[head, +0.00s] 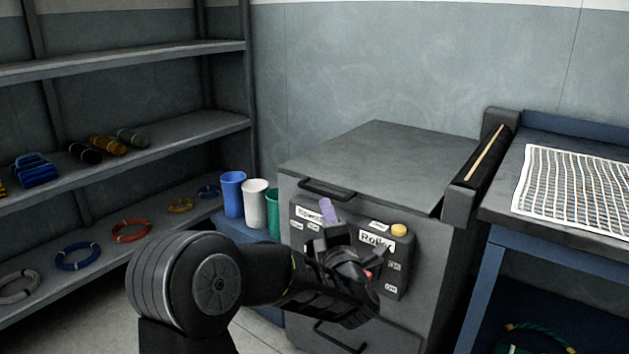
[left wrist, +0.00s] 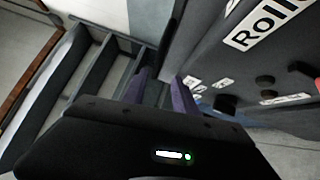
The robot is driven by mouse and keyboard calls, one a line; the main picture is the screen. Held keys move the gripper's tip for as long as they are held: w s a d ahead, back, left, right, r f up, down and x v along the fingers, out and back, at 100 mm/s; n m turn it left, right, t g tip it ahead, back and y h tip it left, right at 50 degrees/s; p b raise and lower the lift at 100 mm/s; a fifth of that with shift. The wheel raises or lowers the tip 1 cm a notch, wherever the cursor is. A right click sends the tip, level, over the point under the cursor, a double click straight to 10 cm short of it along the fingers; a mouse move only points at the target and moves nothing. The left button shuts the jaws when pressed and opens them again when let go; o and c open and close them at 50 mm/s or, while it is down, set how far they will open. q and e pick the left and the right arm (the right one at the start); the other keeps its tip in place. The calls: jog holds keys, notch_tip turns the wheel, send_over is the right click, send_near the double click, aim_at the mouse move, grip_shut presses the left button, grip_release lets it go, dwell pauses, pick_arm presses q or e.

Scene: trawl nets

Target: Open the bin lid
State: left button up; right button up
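The bin is a grey metal cabinet (head: 430,270) against the back wall, with a flat grey lid (head: 385,155) lying shut on top. A dark bar handle (head: 327,190) sits at the lid's front left edge. My left gripper (head: 330,212) is in front of the cabinet, below the handle and apart from it. Its purple fingers also show in the left wrist view (left wrist: 165,95), with an empty gap between them. The gripper and arm hide part of the cabinet front. My right gripper is not in view.
A control panel labelled "Roller" (head: 395,262) with a yellow button (head: 399,230) is just behind the gripper. Blue, white and green cups (head: 254,203) stand left of the cabinet. A shelf (head: 130,150) holds coils and rolls. A blue bench (head: 490,270) with netting (head: 575,190) is at right.

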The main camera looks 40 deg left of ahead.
aim_at(321, 193)
pick_arm(q)
jog(key=shift+w+a+r, duration=0.25)
jog(key=shift+a+r, duration=0.05)
jog(key=shift+b+x, duration=0.55)
jog(key=shift+x, duration=3.45)
jog(key=shift+d, duration=0.1)
grip_shut()
